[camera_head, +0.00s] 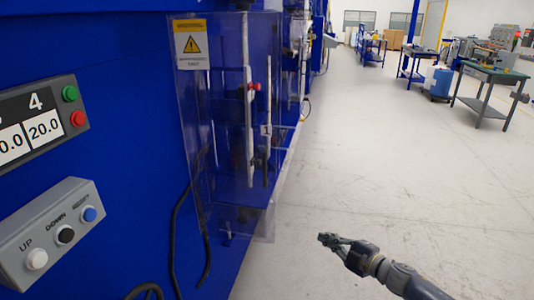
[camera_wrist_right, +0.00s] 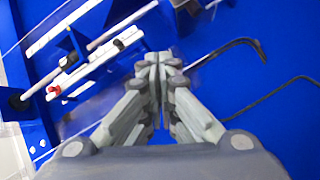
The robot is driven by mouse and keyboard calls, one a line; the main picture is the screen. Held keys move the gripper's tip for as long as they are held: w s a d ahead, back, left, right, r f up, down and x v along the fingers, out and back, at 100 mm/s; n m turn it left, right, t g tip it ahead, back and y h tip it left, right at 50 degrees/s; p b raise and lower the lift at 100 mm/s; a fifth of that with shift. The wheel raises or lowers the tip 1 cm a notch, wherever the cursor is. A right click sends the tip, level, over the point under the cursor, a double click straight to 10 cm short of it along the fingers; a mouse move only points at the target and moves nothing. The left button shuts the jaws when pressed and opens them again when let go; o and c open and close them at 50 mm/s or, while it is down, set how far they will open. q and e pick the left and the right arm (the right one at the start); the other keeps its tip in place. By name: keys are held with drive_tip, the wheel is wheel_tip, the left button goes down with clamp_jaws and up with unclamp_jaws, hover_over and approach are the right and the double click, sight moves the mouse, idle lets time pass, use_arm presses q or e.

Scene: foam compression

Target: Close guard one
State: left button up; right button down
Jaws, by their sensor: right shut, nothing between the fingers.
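Guard one, a clear see-through panel (camera_head: 224,150) with a yellow warning label (camera_head: 192,44), stands upright on the side of the blue machine in the head view. A small "1" tag shows near its right part. Whether it stands ajar or flush is hard to tell. My right gripper (camera_head: 328,240) is low over the pale floor, to the right of the guard's lower edge and apart from it. In the right wrist view its fingers (camera_wrist_right: 160,62) are together and empty, facing the blue machine. My left gripper is out of view.
A grey button box (camera_head: 55,232) and a display panel (camera_head: 42,122) are on the blue machine at left. A black cable (camera_head: 183,215) hangs below the guard. Metal rods (camera_wrist_right: 105,42) show in the wrist view. The floor at right is clear up to a green-topped table (camera_head: 492,70).

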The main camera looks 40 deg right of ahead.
sight(266, 168)
drive_tip(key=w+a+r+n+y+p, duration=0.15)
drive_tip(key=a+r+n+y, duration=0.45)
drive_tip(key=r, duration=0.7)
drive_tip(key=w+a+r+n+y+p, duration=0.1)
drive_tip(key=a+r+n+y+p, duration=0.15)
drive_tip(key=a+r+n, duration=0.75)
drive_tip(key=w+m+p, duration=0.1)
drive_tip(key=w, duration=0.2)
drive_tip(key=w+r+m+p, duration=0.1)
drive_tip(key=w+m, duration=0.1)
drive_tip(key=w, duration=0.1)
drive_tip(key=w+d+r+m, duration=0.1)
drive_tip(key=w, duration=0.2)
drive_tip(key=shift+w+r+m+g+y+p, duration=0.2)
drive_tip(key=shift+m+g+y+p, duration=0.05)
drive_tip(key=shift+m+g+p, duration=0.15)
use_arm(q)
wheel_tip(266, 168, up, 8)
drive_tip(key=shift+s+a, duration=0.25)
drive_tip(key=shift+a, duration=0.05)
use_arm(e)
drive_tip(key=shift+d, duration=0.1)
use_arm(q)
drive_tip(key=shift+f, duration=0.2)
